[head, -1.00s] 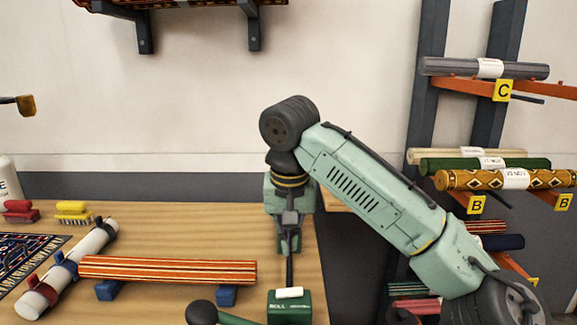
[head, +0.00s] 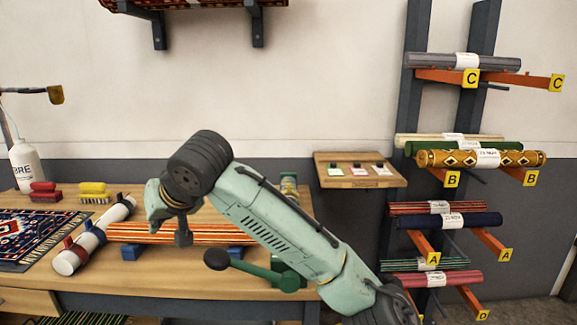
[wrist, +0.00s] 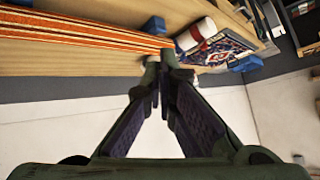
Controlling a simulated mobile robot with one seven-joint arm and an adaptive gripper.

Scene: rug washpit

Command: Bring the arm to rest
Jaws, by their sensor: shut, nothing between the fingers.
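My arm reaches across the head view from the lower right, bent at a dark elbow joint above the wooden bench (head: 190,283). My gripper shows in the wrist view (wrist: 162,62), its fingertips together and nothing between them. In the head view the gripper is mostly hidden behind the arm. An orange striped roll (head: 140,233) lies on blue blocks on the bench, behind my arm in the head view. It also shows at the top left of the wrist view (wrist: 80,28).
A white tube (head: 100,233) with straps and a patterned rug (head: 32,238) lie on the bench's left. Red (head: 44,191) and yellow (head: 94,191) brushes and a white bottle (head: 24,165) stand behind. A small shelf (head: 360,180) and a rack with rolls (head: 480,158) are at right.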

